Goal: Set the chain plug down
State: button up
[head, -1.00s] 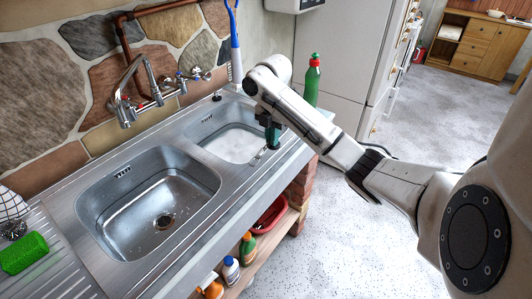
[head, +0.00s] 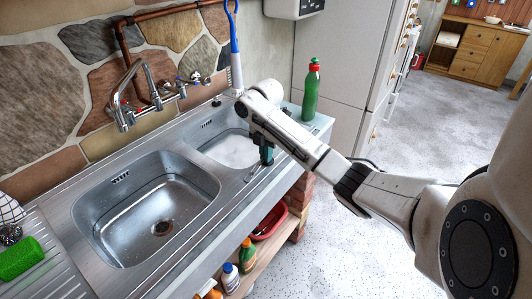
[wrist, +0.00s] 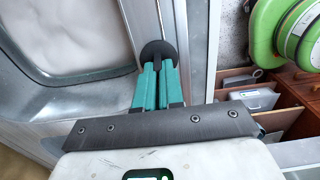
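The chain plug (wrist: 158,50) is a dark round disc at the fingertips in the wrist view. My gripper (wrist: 157,76) has its teal fingers close together on the plug's near side, shut on it. In the head view, my gripper (head: 267,155) points down over the steel rim at the front right of the suds-filled basin (head: 228,150). The plug cannot be made out clearly there. Whether it touches the steel is unclear. The chain is not clearly visible.
The empty left basin (head: 150,200) lies beside the suds basin. A green bottle (head: 311,92) stands at the counter's back right. A blue-handled brush (head: 234,45) stands at the back. A red bowl (head: 270,222) and several bottles sit on the shelf below.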

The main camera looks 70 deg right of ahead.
jog(key=o, duration=0.5)
jog(key=shift+c, duration=0.2)
notch_tip(320, 180, up, 12)
jog(key=p, duration=0.2)
jog(key=shift+r+p, duration=0.2)
jog(key=shift+p, duration=0.1)
